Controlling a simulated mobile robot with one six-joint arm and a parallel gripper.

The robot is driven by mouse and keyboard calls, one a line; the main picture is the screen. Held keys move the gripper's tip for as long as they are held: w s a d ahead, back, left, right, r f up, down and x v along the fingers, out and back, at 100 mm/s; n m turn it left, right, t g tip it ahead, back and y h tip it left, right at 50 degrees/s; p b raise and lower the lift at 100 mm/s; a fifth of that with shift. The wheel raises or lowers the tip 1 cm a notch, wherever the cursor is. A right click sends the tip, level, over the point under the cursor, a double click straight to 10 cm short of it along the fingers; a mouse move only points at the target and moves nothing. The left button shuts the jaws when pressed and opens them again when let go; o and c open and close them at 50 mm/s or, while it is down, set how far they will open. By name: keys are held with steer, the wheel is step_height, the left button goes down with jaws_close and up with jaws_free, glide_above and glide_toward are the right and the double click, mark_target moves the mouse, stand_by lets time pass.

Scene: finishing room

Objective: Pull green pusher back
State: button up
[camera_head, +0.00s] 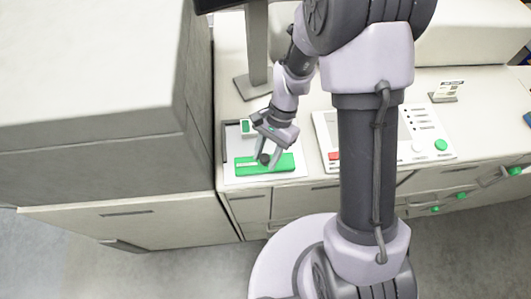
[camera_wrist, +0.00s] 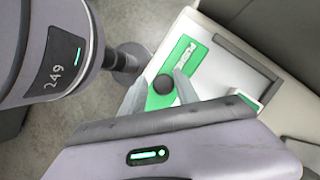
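The green pusher (camera_head: 245,166) is a flat green bar with a round black knob, at the front of a white panel on the counter. In the wrist view the pusher (camera_wrist: 181,57) carries white lettering and its black knob (camera_wrist: 163,84) stands up from it. My gripper (camera_head: 268,152) is low over the pusher. In the wrist view my gripper (camera_wrist: 162,87) has its two pale fingers apart, one on each side of the knob. A narrow gap seems to show beside the knob; contact is hard to tell.
A small green-marked block (camera_head: 247,127) sits at the back of the panel. To the right is a control panel (camera_head: 428,133) with red and green buttons. A tall grey cabinet (camera_head: 90,100) stands close on the left. Open floor (camera_head: 190,270) lies in front.

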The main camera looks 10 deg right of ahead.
steer(key=shift+o, duration=1.1)
steer(key=shift+d, duration=0.1)
steer(key=shift+w, duration=0.1)
steer(key=shift+w+r, duration=0.1)
steer(key=shift+r, duration=0.15)
steer(key=p+v, duration=0.2)
steer(key=v, duration=1.5)
steer(key=s+f+n+t+h+b, duration=0.1)
steer(key=s+f+n+t+b, duration=0.4)
steer(key=b, duration=2.2)
steer(key=s+f+t, duration=0.4)
steer(key=s+f, duration=0.6)
steer(key=shift+s+a+f, duration=0.15)
steer(key=shift+s+a, duration=0.1)
steer(key=shift+a, duration=0.15)
